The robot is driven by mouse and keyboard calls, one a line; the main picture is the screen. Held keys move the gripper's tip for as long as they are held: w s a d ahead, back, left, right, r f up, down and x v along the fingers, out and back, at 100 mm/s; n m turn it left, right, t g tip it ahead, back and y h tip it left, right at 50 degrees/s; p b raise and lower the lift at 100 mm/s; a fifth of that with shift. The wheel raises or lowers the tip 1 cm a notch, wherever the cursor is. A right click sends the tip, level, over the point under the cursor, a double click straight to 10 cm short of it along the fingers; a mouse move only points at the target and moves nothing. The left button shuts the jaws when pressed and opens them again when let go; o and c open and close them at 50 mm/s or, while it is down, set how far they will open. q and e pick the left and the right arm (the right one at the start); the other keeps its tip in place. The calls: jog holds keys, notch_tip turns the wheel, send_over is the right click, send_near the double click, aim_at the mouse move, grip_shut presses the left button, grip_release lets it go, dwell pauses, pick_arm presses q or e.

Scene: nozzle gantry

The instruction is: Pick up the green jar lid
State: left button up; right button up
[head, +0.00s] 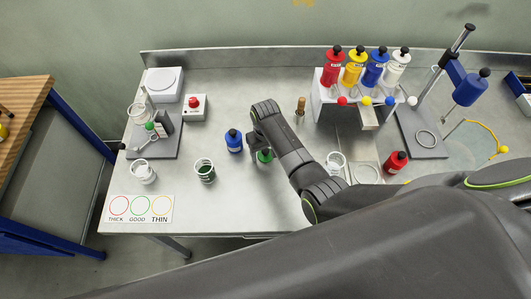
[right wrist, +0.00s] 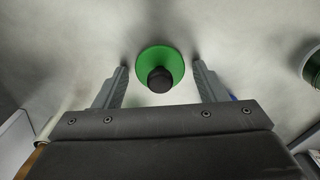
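The green jar lid (right wrist: 150,58) is a green disc with a black knob, and it lies on the metal table. In the right wrist view it sits between and slightly beyond the two fingers of my right gripper (right wrist: 160,70). The fingers are spread, with a gap on both sides of the lid. In the head view only part of the lid (head: 265,157) shows beneath my right gripper (head: 259,148). I cannot tell whether the fingertips are level with the lid. My left gripper is not in view.
A blue bottle (head: 234,141) stands close left of my right gripper. A glass jar with green contents (head: 205,171) stands farther left. A wooden-handled tool (head: 300,106) is up and right. A bottle rack (head: 327,91) stands at the back right.

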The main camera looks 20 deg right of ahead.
jog(key=c, duration=0.8)
